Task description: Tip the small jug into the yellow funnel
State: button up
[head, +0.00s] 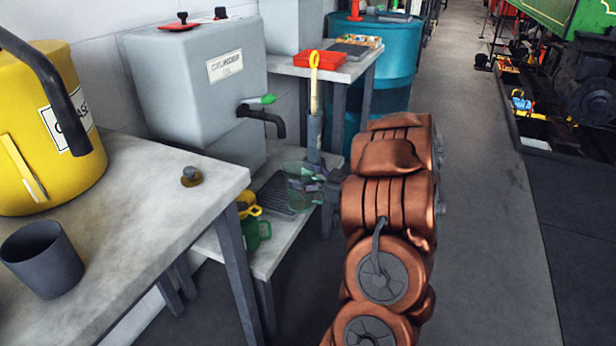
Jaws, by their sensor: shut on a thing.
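My gripper (312,187) is at the end of my copper-coloured arm, beside the lower bench. It is shut on a small, clear greenish jug (296,171). The jug is see-through and partly covered by the dark fingers, so its tilt and contents are hard to tell. A yellow funnel-like piece (249,207) is on the lower bench, left of the jug, at the top of a green can (258,230). The front bench's corner and leg partly hide both. The jug is apart from the yellow piece, to its right.
A grey tank (190,95) with a green-handled tap (262,112) stands behind the lower bench (268,255). A dark ribbed tray (275,195) lies there. The front bench (150,215) holds a yellow can (40,130) and dark cup (42,262).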

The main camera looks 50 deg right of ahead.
jog(key=w+a+r+n+g+y+p, duration=0.4)
jog(key=a+r+n+g+y+p, duration=0.4)
jog(key=p, duration=1.3)
notch_tip(320, 180, up, 3)
jog(key=n+g+y, duration=0.1)
jog(key=n+y, duration=0.1)
jog(key=y, duration=0.2)
jog(key=shift+w+a+n+g+y, duration=0.25)
jog(key=shift+w+n+g+y, duration=0.05)
jog(key=shift+w+g+y, duration=0.1)
jog(key=g+h+p, duration=0.1)
jog(key=h, duration=0.1)
jog(key=shift+d+f+h, duration=0.1)
jog(key=shift+h, duration=0.2)
jog(key=shift+g+h, duration=0.5)
jog(key=shift+h, duration=0.4)
jog(key=shift+f, duration=2.3)
